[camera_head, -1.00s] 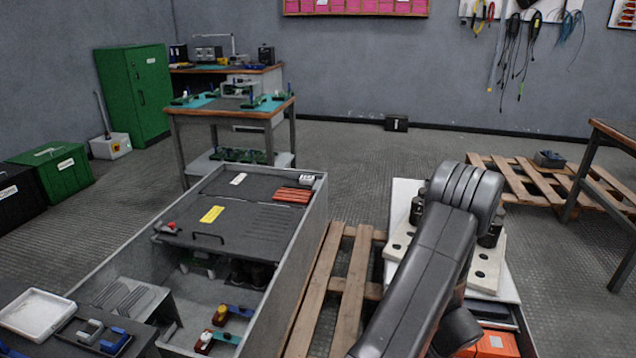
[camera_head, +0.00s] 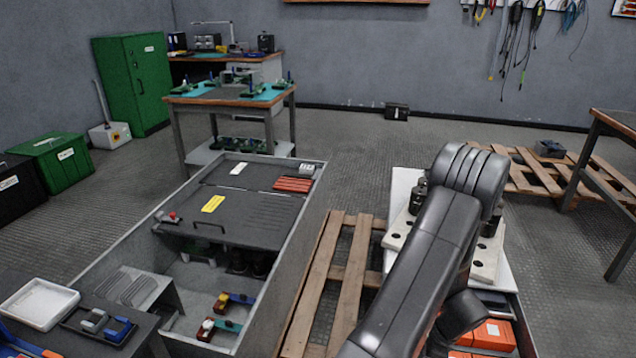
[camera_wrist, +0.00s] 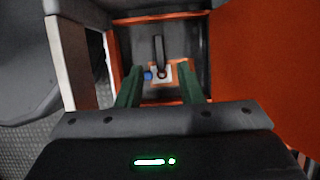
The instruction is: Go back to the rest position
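My gripper (camera_wrist: 158,70) shows in the wrist view with its two green fingers spread apart. Nothing touches the inner sides of the fingers. Beyond them is a dark, orange-edged box (camera_wrist: 130,45) holding a small pale and orange piece with a dark upright bar and a blue part. In the head view my dark arm rises at the right and hides my gripper.
A grey open cabinet (camera_head: 312,185) with a dark lid panel stands left of my arm, beside a wooden pallet (camera_head: 352,262). Orange boxes (camera_head: 494,334) lie low at the right. A workbench (camera_head: 612,120) stands far right. Open floor lies behind.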

